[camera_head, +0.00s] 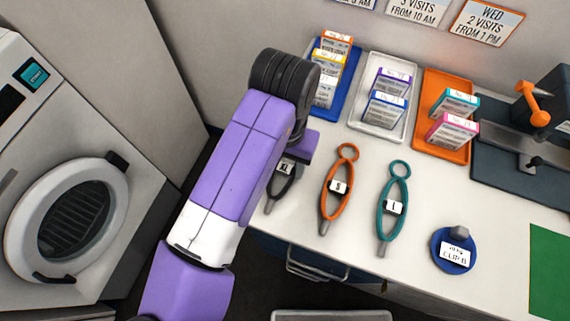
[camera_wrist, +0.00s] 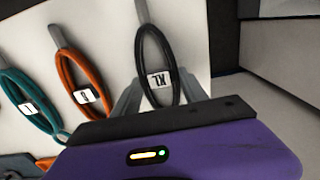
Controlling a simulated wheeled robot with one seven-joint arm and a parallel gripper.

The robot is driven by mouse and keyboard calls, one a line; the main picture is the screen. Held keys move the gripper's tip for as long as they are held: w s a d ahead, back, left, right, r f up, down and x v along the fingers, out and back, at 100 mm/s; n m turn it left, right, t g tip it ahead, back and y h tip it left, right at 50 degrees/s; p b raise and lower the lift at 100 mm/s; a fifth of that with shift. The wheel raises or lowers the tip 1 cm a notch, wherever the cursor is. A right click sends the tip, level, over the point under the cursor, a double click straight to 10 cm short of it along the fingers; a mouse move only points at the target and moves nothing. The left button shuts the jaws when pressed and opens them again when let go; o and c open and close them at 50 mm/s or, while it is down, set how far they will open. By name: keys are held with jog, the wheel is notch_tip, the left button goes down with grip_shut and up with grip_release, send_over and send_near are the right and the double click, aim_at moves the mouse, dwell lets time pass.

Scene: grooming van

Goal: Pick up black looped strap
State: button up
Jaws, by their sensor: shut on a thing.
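In the head view the gripper (camera_head: 291,160) is mostly hidden behind my arm. I cannot tell whether the strap is lifted off the counter.
An orange strap (camera_head: 325,193) tagged S and a teal strap (camera_head: 380,208) tagged L lie to the right. Blue (camera_head: 319,112), white (camera_head: 362,122) and orange (camera_head: 429,138) trays with small boxes stand behind. A blue round item (camera_head: 439,262) lies near the front edge.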

aim_at(285, 166)
notch_tip(285, 166, up, 20)
dwell(0.6)
dwell(0.7)
